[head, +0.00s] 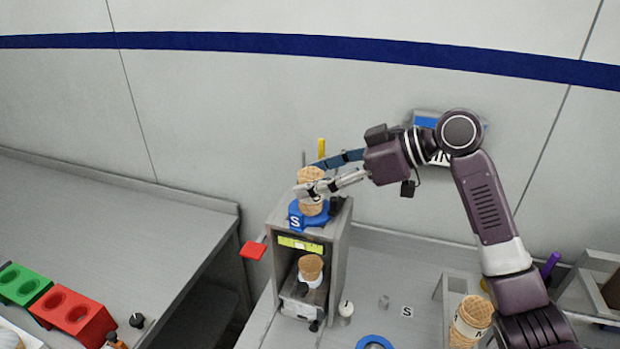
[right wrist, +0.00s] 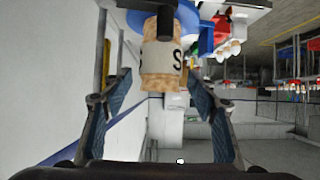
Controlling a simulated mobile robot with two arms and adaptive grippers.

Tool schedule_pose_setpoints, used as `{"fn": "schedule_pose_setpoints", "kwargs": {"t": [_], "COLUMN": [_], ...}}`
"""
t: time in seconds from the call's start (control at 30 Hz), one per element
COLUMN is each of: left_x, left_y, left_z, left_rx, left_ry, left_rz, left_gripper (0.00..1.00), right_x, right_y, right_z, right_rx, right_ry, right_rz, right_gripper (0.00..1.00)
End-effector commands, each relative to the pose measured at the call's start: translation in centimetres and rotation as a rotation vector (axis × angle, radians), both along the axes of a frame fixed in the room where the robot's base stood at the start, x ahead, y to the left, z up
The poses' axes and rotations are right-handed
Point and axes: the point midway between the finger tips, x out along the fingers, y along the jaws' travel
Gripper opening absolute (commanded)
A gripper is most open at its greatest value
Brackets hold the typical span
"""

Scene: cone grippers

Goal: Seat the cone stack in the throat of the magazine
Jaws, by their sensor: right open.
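The cone stack (head: 311,175), tan waffle cones, stands upright at the blue throat (head: 318,218) on top of the grey magazine (head: 340,245). The throat carries an "S" label. In the right wrist view the stack (right wrist: 160,83) has a pale band with an "S", and the blue throat (right wrist: 185,17) is at its end. My right gripper (head: 312,187) is open around the stack; in the right wrist view its fingers (right wrist: 153,98) stand on either side with visible gaps. The fingers partly hide the stack in the head view. How deep it sits is unclear. My left gripper is not in view.
Another cone (head: 310,266) sits in the magazine's lower opening. A second cone stack (head: 471,318) stands at the right front, near a grey frame. A blue ring (head: 375,342) and an "S" tag (head: 407,312) lie on the bench. Red (head: 75,312) and green holders are at left.

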Motion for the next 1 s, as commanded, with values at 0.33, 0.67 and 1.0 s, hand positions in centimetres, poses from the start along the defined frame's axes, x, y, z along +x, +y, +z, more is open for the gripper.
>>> {"fn": "schedule_pose_setpoints", "kwargs": {"t": [0.33, 0.67, 1.0], "left_x": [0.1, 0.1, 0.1], "left_y": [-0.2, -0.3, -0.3], "left_z": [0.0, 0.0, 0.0], "left_rx": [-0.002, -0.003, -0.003], "left_ry": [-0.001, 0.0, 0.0], "left_rz": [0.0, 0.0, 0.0], "left_gripper": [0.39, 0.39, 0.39], "right_x": [-1.9, -2.9, -2.9], "right_y": [-6.2, -8.8, -8.9], "right_z": [3.5, 5.1, 5.1], "right_rx": [-0.002, 0.0, 0.0], "right_ry": [-0.003, -0.001, -0.001], "right_rz": [-0.004, 0.0, 0.0], "right_gripper": [0.55, 0.55, 0.55]}}
